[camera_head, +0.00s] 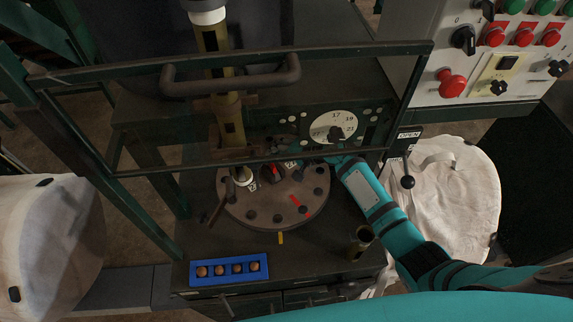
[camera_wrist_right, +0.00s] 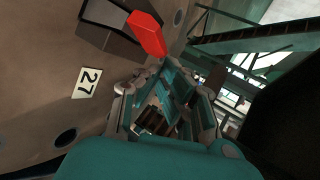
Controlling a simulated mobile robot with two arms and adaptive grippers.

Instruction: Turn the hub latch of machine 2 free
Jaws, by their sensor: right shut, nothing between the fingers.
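The hub latch, a dark block with a red tip (camera_wrist_right: 147,33), sits at the middle of the brown round disc (camera_head: 262,212). In the wrist view it is just above and left of my right fingers. In the head view the dark hub with a bit of red (camera_head: 272,172) is partly hidden behind the frame bar. My right gripper (camera_head: 302,164) reaches in from the right over the disc's far edge. Its fingers (camera_wrist_right: 170,80) are shut and empty, close to the red tip; I cannot tell whether they touch it. My left gripper is not in view.
A dark green guard frame (camera_head: 270,62) with a handle crosses over the disc. A brass column (camera_head: 228,110) stands left of the hub. A dial (camera_head: 334,130) is behind it. A blue tray (camera_head: 229,271) with several round pieces lies in front. A black-knobbed lever (camera_head: 407,182) is right.

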